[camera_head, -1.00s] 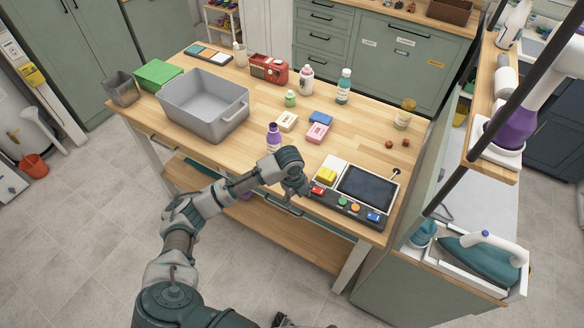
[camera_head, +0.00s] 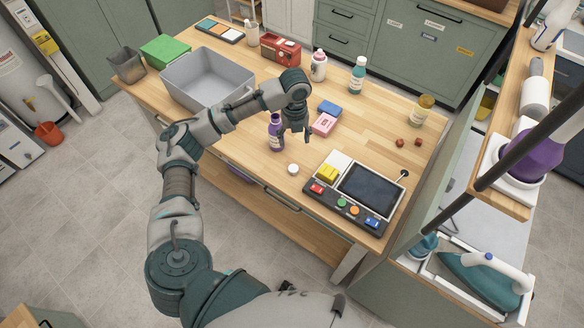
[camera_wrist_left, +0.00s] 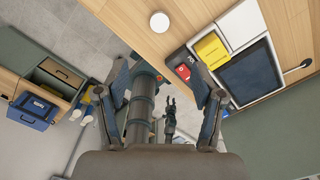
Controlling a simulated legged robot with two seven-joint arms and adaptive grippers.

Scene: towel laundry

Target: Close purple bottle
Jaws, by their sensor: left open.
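The purple bottle (camera_head: 276,133) stands upright near the table's front edge in the head view. Its top is small, and I cannot tell if a cap is on it. A small white round piece, cap-like (camera_head: 293,169), lies flat on the table in front of the bottle. It also shows in the left wrist view as a white disc (camera_wrist_left: 159,22). My left gripper (camera_head: 296,132) is above the table just right of the bottle, fingers apart and empty. Its open fingers (camera_wrist_left: 160,85) show in the wrist view. A small dark claw, seemingly my right gripper (camera_wrist_left: 171,103), shows beyond them.
A control panel with a screen (camera_head: 371,188) and coloured buttons is at the front right. Pink (camera_head: 324,124) and blue (camera_head: 330,108) blocks lie right of the gripper. A grey bin (camera_head: 205,82) stands left. The table's right middle is mostly clear.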

